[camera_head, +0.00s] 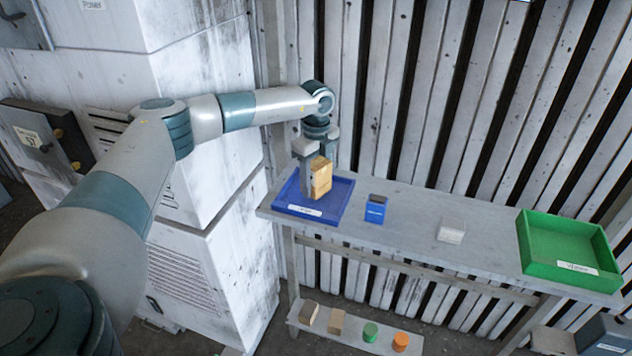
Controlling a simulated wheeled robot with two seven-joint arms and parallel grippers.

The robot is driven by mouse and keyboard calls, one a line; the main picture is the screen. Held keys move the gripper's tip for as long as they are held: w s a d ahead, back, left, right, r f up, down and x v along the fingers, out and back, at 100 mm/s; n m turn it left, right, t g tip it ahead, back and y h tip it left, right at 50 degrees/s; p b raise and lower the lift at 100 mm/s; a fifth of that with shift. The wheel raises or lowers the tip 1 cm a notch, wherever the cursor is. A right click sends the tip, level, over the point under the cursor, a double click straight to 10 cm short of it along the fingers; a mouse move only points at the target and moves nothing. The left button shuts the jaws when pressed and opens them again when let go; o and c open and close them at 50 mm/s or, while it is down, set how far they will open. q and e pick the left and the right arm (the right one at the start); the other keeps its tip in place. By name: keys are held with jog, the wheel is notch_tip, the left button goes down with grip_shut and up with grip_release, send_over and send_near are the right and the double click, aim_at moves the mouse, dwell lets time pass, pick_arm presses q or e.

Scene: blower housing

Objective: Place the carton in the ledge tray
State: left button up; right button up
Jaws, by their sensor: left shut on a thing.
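A tan carton (321,178) is held by my left gripper (316,172), which is shut on it and points down. The carton is upright over the blue tray (336,205) at the left end of the grey ledge. I cannot tell whether its bottom touches the tray floor. The blue tray has a white label on its front, too small to read. A green tray (562,243) with a pale label stands empty at the right end of the ledge. My right gripper is not in view.
On the ledge (408,222), a small blue box (375,209) and a pale block (451,232) stand between the trays. A lower shelf (347,334) holds two tan blocks, a green cylinder (370,332) and an orange one (401,342). A slatted wall is behind; white cabinets (205,225) stand left.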

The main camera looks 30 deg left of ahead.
pick_arm(q)
jog(key=shift+f, duration=0.85)
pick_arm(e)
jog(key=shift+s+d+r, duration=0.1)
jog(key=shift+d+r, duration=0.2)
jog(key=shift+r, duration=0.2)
pick_arm(q)
jog(key=o, duration=1.2)
jog(key=shift+f, duration=0.15)
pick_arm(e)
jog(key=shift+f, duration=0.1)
pick_arm(q)
jog(key=shift+r, duration=0.2)
